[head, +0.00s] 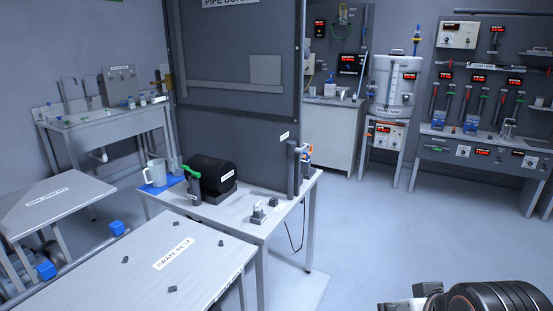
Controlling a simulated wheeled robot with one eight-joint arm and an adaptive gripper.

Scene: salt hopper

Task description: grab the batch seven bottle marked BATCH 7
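No label reading BATCH 7 can be made out in the head view. Several small containers (142,99) stand along the back of the sink bench at the left, too small to read. A small whitish bottle-like item (343,93) stands on the back counter, also unreadable. Part of my arm shows at the lower right corner. My gripper's fingers are not in view.
A tall dark panel (238,120) rises there. Floor (385,220) at the right is clear.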

